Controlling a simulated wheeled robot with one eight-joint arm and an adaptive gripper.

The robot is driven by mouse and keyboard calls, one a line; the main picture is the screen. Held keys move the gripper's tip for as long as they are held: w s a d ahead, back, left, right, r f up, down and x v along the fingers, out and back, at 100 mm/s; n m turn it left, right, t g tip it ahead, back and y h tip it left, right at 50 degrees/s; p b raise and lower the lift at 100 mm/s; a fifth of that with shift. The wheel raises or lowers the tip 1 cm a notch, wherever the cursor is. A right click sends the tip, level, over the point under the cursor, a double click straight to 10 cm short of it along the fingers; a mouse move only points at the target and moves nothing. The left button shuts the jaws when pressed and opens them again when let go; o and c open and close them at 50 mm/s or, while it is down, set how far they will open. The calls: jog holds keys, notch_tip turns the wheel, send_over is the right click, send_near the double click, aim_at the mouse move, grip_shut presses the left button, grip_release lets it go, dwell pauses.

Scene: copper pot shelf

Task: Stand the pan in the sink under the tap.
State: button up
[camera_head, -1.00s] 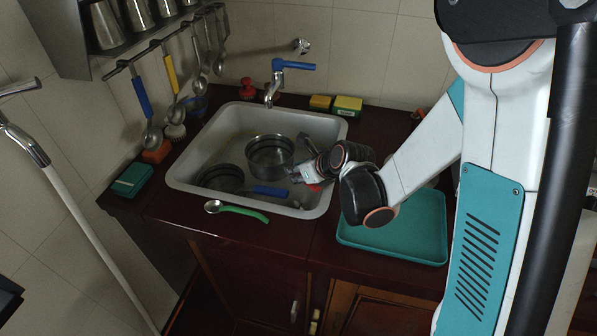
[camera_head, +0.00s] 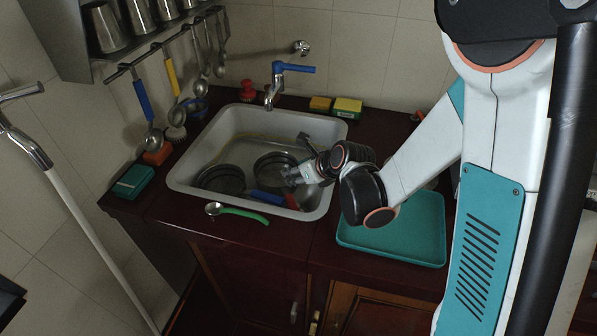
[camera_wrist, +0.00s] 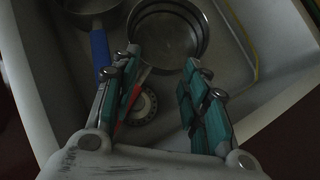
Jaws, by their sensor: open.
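A dark round metal pan (camera_head: 272,172) sits low in the sink (camera_head: 176,172), right of its middle. In the wrist view this pan (camera_wrist: 166,36) lies ahead of the fingertips, with a red handle (camera_wrist: 136,92) running back beside the left finger. My gripper (camera_head: 293,172) is at the pan's right side, inside the sink. In the wrist view my gripper (camera_wrist: 160,72) is open, its fingers apart with nothing clasped. The tap (camera_head: 271,92) with a blue lever stands behind the sink, its spout toward the basin. The pan's base is hard to see.
A second dark pan (camera_head: 221,180) with a blue handle (camera_wrist: 100,54) lies left in the sink. A drain (camera_wrist: 143,107) shows between the fingers. A green-handled spoon (camera_head: 238,212) lies before the sink, a teal tray (camera_head: 395,247) to its right. Sponges (camera_head: 347,107) stand behind.

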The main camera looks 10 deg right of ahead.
jog(key=s+d+r+n+h+p, duration=0.2)
jog(key=s+d+r+n, duration=0.4)
jog(key=s+r+n, duration=0.4)
jog(key=s+d+r+n+h+p, duration=0.1)
jog(key=s+d+r+n+h, duration=0.1)
jog(key=s+d+r+n, duration=0.4)
jog(key=s+r+n, duration=0.5)
jog(key=s+n, duration=0.3)
jog(key=n, duration=0.5)
jog(key=shift+d+n+h+p, duration=0.15)
jog(key=shift+n+h+p, duration=0.15)
jog(key=shift+h+p, duration=0.1)
